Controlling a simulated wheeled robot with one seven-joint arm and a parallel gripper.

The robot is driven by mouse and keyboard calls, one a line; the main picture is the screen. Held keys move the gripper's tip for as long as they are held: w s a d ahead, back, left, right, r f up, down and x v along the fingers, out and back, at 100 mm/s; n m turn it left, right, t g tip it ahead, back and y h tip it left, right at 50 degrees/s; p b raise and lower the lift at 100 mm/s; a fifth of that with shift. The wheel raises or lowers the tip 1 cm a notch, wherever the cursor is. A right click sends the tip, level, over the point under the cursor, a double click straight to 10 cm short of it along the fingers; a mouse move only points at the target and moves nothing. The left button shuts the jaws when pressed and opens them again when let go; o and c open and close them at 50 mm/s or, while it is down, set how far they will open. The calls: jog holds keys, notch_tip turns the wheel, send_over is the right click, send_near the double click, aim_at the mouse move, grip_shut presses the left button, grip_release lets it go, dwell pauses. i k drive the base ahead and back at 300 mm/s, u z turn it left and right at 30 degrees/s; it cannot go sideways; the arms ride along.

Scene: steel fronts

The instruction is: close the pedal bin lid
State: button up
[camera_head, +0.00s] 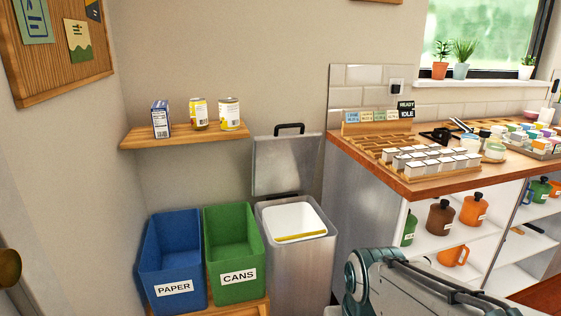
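The pedal bin (303,262) is a grey steel box standing on the floor between the green bin and the counter. Its lid (283,165) stands upright at the back of the bin, open, with a black handle (290,127) on its top edge. The white inside (290,217) of the bin is exposed, with a yellow strip at its front. My arm shows at the bottom right, in front of the counter. My gripper's fingers cannot be made out in this view.
A blue PAPER bin (173,262) and a green CANS bin (233,250) stand left of the pedal bin. A wooden shelf (185,135) with a box and two cans is on the wall above them. The wooden counter (430,185) and open shelves are at right.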

aim_at(282, 163)
jog(key=u, duration=0.05)
jog(key=i, duration=1.2)
jog(key=u, duration=0.05)
